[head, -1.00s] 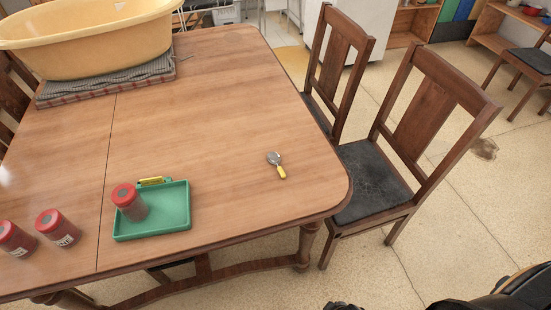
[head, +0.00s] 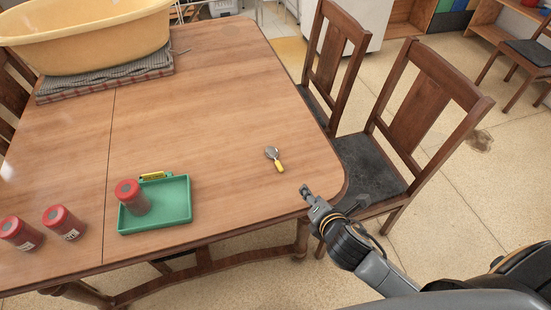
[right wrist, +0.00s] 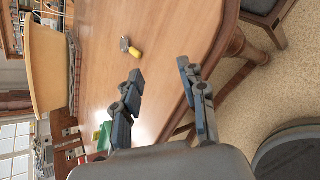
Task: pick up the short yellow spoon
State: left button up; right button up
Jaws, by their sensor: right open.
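The short yellow spoon (head: 275,160) lies on the wooden table (head: 200,110) near its right end, its metal bowl toward the back and its yellow handle toward the front. In the right wrist view the spoon (right wrist: 133,50) lies beyond my fingers, apart from them. My right gripper (head: 306,190) is over the table's right front corner, in front of the spoon and to its right. In the right wrist view the right gripper (right wrist: 160,72) is open, with nothing between its fingers. My left gripper is not in view.
A green tray (head: 182,213) holds a red-lidded jar (head: 132,197), with a yellow item at its back edge. Two more jars (head: 64,222) stand left of it. A yellow tub (head: 90,40) sits on folded cloth at the back. Chairs (head: 420,100) stand close to the table's right side.

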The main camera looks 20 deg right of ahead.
aim_at(277, 161)
jog(key=n, duration=0.2)
jog(key=w+n+t, duration=0.1)
jog(key=n, duration=0.1)
jog(key=w+a+n+y, duration=0.1)
jog(key=n, duration=0.2)
jog(key=shift+w+r+t, duration=0.25)
jog(key=shift+t, duration=0.05)
jog(key=n, duration=0.2)
jog(key=w+a+n+y, duration=0.1)
jog(key=n, duration=0.1)
jog(key=shift+t, duration=0.3)
jog(key=shift+w+n, duration=0.15)
jog(key=shift+n, duration=0.15)
jog(key=x, duration=0.9)
jog(key=a+x, duration=0.1)
jog(key=x, duration=0.3)
jog(key=shift+w+f, duration=0.2)
grip_shut()
